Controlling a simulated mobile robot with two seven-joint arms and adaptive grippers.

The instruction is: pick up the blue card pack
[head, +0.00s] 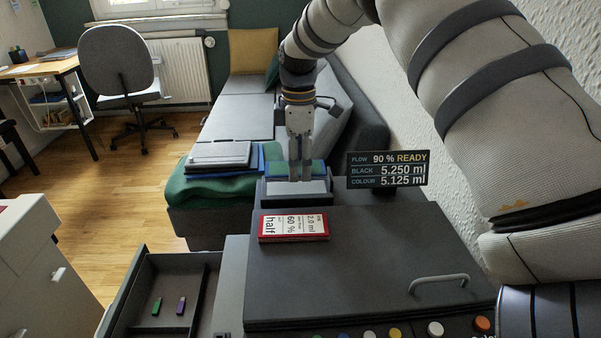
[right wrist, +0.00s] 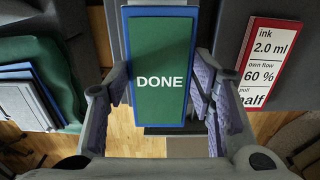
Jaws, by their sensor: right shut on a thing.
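The blue card pack (head: 312,168) is at the grey holder (head: 325,197) at the back of the dark machine. In the right wrist view the blue card pack (right wrist: 160,110) shows blue edges and a green face reading "DONE". My right gripper (head: 300,175) comes down from above onto it. In the right wrist view my gripper's purple-padded fingers (right wrist: 162,82) are on both sides of the pack, shut on it. I cannot tell whether the pack still touches the holder. My left gripper is not in view.
A red-edged card stack (head: 293,227) lies on the machine's dark lid (head: 370,255), just in front of the holder. A display (head: 388,170) stands right of the holder. An open drawer (head: 150,270) holds small green and purple pieces. A sofa (head: 235,115) stands behind.

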